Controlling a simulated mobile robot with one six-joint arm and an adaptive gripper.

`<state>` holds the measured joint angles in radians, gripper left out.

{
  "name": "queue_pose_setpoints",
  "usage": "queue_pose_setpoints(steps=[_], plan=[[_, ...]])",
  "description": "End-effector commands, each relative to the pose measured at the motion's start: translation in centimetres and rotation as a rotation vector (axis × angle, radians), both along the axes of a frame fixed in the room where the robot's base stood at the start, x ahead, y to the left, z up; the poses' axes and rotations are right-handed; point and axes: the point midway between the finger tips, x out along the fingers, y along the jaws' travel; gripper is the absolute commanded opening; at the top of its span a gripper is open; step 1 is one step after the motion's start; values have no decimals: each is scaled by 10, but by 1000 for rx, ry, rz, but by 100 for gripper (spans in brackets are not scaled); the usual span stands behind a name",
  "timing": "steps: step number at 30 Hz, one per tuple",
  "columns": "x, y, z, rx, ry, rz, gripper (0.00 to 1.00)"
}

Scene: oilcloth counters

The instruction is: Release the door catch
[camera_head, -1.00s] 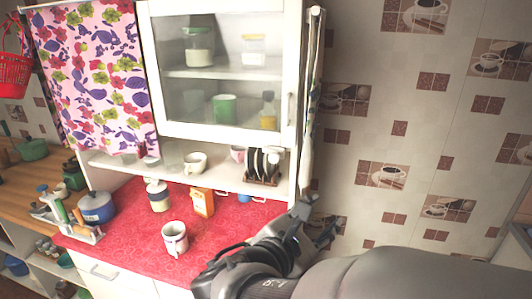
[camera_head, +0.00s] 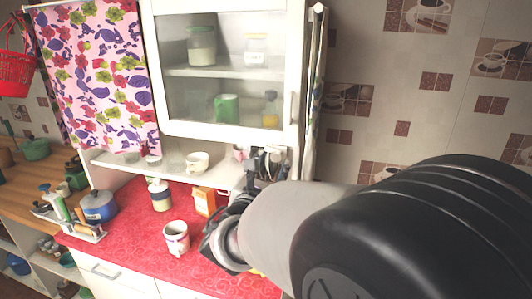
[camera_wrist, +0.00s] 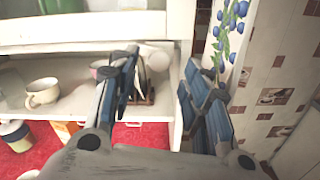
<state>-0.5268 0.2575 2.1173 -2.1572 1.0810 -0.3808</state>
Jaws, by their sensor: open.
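The white cabinet's glass door (camera_head: 222,128) looks closed, with a slim upright handle (camera_head: 292,108) near its right edge. I cannot make out a separate catch. My gripper (camera_head: 264,158) is open and empty, just below the door's lower right corner and in front of the open shelf. In the wrist view my gripper (camera_wrist: 167,68) has its two fingers spread apart, with the door's white bottom rail (camera_wrist: 80,28) above and to the left. The handle does not show clearly there.
On the shelf (camera_wrist: 75,104) below the door stand a cream cup (camera_wrist: 42,92) and a plate rack partly hidden by my gripper. A mug (camera_head: 176,238) and orange box (camera_head: 204,202) stand on the red counter (camera_head: 130,228). A patterned cloth (camera_wrist: 230,28) hangs at right.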

Motion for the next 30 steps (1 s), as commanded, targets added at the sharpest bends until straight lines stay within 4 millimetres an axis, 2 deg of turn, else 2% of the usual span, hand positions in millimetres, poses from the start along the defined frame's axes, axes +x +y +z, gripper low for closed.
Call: queue_pose_setpoints(steps=[3, 10, 20, 30], plan=[[22, -8, -1, 0, 0, -3, 43], [45, -14, 0, 0, 0, -1, 43], [49, -15, 0, 0, 0, 0, 43], [49, -15, 0, 0, 0, 0, 22]])
